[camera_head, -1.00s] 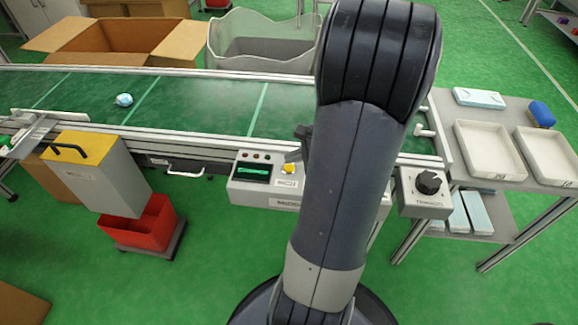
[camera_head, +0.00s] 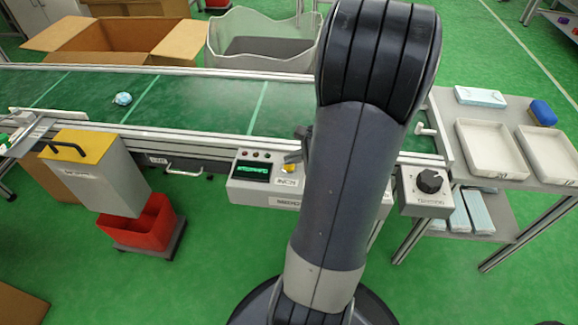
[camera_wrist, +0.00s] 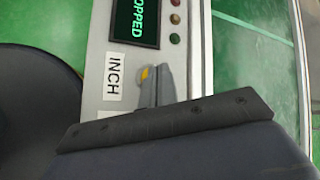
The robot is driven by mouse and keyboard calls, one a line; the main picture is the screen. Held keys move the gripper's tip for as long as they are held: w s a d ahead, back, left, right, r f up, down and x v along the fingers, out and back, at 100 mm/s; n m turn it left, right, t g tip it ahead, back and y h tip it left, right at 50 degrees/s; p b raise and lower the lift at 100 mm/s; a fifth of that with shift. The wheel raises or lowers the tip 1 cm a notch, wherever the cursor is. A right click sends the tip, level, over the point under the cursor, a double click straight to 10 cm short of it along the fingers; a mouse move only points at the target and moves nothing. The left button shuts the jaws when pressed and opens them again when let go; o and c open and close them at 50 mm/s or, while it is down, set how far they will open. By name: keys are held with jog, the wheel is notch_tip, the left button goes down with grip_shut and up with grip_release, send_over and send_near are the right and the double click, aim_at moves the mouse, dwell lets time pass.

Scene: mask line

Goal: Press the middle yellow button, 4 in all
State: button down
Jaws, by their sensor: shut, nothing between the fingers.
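The yellow button (camera_wrist: 145,73) sits on the grey control panel (camera_head: 240,187), beside the label INCH. In the wrist view only a small piece of yellow shows, at the tips of my gripper (camera_wrist: 158,76). My gripper is shut and empty, with its tips over the button. I cannot tell whether they touch it. In the head view the button (camera_head: 290,169) is mostly covered by the gripper tip (camera_head: 293,158), and my arm hides the panel's right part. The panel's display (camera_wrist: 137,22) shows green letters ending in "OPPED".
Small lamps (camera_wrist: 175,19) stand beside the display. The conveyor (camera_head: 200,104) runs behind the panel and carries a light blue crumpled item (camera_head: 123,99). A knob box (camera_head: 424,190) is to the right of my arm. A side table (camera_head: 500,134) holds white trays.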

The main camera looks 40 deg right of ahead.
aim_at(293, 167)
jog(key=shift+f+b, duration=0.4)
jog(key=shift+f, duration=0.05)
dwell(0.6)
jog(key=shift+r, duration=0.15)
jog(key=shift+r+p, duration=0.75)
notch_tip(293, 167, up, 5)
jog(key=p, duration=0.4)
dwell(2.6)
notch_tip(293, 167, up, 4)
jog(key=p, duration=0.6)
jog(key=shift+f, duration=0.1)
